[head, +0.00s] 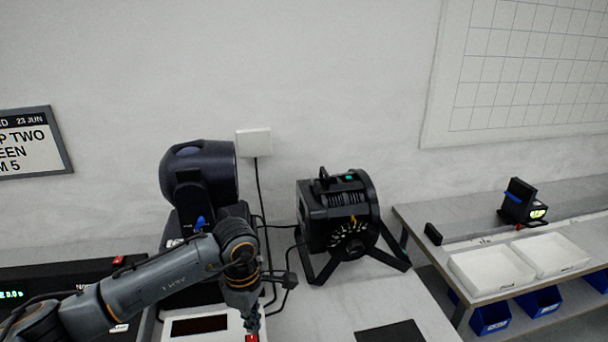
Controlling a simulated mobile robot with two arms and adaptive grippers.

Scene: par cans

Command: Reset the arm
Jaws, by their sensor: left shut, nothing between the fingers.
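My left arm reaches in from the lower left, and its gripper (252,322) points down near the bottom edge of the head view. It is shut with nothing held. Its tip is over the right part of a white box with a dark display (200,325), close to a small red part. I cannot tell whether it touches. My right gripper is not in view.
A black par can (340,215) stands on the bench right of my arm. A dark moving-head lamp (200,172) is behind my arm. Cables hang from a white wall box (254,142). White trays (492,272) lie on the right table. A dark pad (390,332) lies at the front.

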